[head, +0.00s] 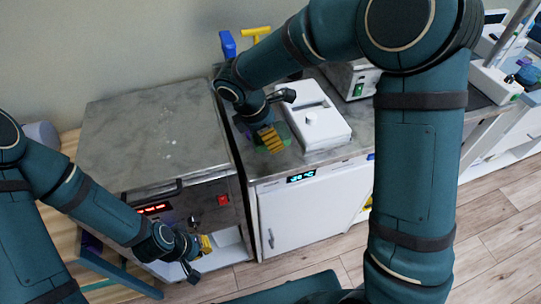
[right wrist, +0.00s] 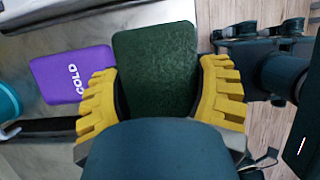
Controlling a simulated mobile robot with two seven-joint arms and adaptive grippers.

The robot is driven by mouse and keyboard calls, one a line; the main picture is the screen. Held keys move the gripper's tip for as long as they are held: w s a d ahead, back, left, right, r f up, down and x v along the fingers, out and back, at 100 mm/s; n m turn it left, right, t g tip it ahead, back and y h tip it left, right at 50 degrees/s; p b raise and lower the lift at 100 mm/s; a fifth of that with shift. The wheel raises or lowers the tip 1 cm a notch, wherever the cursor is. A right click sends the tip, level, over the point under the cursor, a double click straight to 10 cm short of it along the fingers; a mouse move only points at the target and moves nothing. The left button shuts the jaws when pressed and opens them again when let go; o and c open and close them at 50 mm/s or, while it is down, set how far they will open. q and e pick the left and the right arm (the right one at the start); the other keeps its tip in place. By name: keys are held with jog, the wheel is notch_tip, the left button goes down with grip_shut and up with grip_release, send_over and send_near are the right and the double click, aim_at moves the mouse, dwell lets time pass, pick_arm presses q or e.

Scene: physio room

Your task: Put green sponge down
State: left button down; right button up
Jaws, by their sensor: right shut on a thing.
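The green sponge (right wrist: 155,70) is dark green and block-shaped. In the right wrist view it is between the yellow fingers of my right gripper (right wrist: 160,95), which is shut on it. In the head view my right gripper (head: 273,128) is over the grey worktop (head: 350,148), left of a white lidded box. Only a green edge of the sponge (head: 286,133) shows there beside a yellow finger. I cannot tell whether the sponge touches the worktop. My left gripper (head: 203,258) is low in front of the left cabinet, with its fingers apart and nothing seen between them.
A purple pack marked COLD (right wrist: 72,75) lies near the sponge. The white box (head: 318,120) stands close on the right. A blue spray bottle (head: 228,44) stands behind. The left cabinet's grey top (head: 150,130) is clear. A white-doored cooler (head: 312,205) is below the worktop.

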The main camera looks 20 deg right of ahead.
aim_at(274, 157)
notch_tip(274, 157, down, 7)
jog(key=shift+f+b, duration=0.2)
jog(key=shift+b, duration=0.65)
jog(key=shift+f, duration=0.15)
jog(key=o, duration=1)
jog(key=shift+r, duration=0.35)
jog(key=p+v, duration=0.2)
jog(key=v, duration=0.9)
jog(key=shift+a+r+p, duration=0.2)
jog(key=shift+r+p, duration=0.1)
jog(key=shift+p, duration=0.1)
